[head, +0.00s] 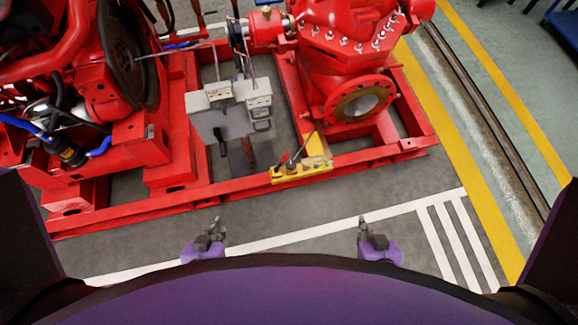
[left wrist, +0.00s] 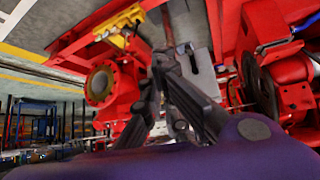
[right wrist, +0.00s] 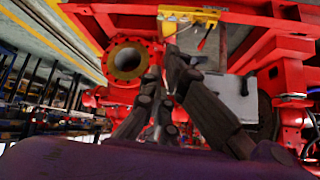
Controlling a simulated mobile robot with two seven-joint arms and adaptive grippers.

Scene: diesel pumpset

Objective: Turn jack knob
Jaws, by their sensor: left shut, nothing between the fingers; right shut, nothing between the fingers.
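A yellow jack-like device (head: 289,175) sits on the front rail of the red pumpset frame, with a dark lever rising from it. It also shows at the top of the left wrist view (left wrist: 122,38) and the right wrist view (right wrist: 190,14). I cannot make out its knob clearly. My left gripper (head: 215,222) is shut and empty over the floor, in front of the frame and left of the device. My right gripper (head: 363,224) is shut and empty over the floor, to the right of the device. Neither gripper touches the frame.
A red engine (head: 65,80) stands at left and a red pump with a round flange (head: 358,100) at right. A grey control box (head: 232,108) stands on the frame between them. The grey floor (head: 290,215) before the frame is clear, with white lines.

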